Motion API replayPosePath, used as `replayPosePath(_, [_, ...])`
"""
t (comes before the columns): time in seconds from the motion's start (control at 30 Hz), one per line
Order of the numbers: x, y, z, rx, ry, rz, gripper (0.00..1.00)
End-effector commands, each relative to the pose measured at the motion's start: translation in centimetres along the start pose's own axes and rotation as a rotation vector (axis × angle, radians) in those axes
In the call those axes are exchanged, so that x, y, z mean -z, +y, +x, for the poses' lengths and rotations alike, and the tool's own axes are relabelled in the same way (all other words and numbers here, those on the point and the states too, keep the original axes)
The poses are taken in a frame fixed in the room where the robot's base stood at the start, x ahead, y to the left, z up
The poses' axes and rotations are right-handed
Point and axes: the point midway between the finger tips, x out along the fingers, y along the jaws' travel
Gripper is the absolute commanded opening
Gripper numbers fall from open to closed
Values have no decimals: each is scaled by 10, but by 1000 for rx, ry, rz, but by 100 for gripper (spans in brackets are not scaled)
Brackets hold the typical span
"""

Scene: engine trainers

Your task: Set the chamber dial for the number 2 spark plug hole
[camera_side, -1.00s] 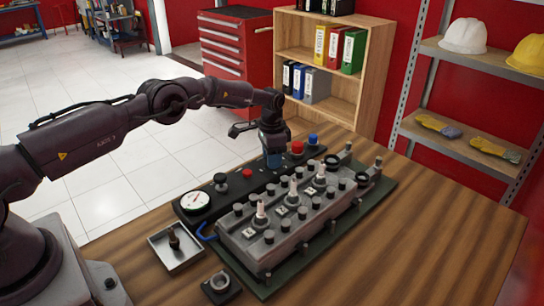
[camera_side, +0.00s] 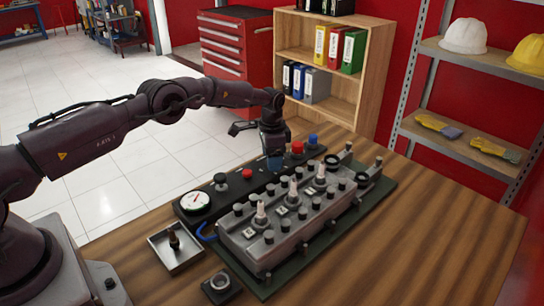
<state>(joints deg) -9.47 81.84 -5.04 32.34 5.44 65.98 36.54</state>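My gripper (camera_side: 274,163) points down over the far edge of the black control panel (camera_side: 232,195). A blue part shows at its lower end; I cannot tell whether it is a fingertip or something held. Whether the fingers are open or shut is too small to see.
The panel carries a round gauge (camera_side: 195,202), a black knob (camera_side: 220,181), a red button (camera_side: 247,174), a red knob (camera_side: 297,147) and a blue knob (camera_side: 313,139). A tray (camera_side: 160,262) holds a dark part. A black socket (camera_side: 220,286) sits near the front. The table's right side is clear.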

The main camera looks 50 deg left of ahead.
Motion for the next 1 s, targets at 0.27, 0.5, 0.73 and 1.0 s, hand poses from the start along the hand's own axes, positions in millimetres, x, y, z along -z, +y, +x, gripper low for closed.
replayPosePath(0.27, [0, 0, -13, 2, 2, 0, 62])
replayPosePath(0.5, [0, 0, -64, 2, 3, 0, 62])
replayPosePath(0.73, [0, 0, -109, 2, 2, 0, 62])
replayPosePath(1.0, [0, 0, -129, 0, 0, 0, 62])
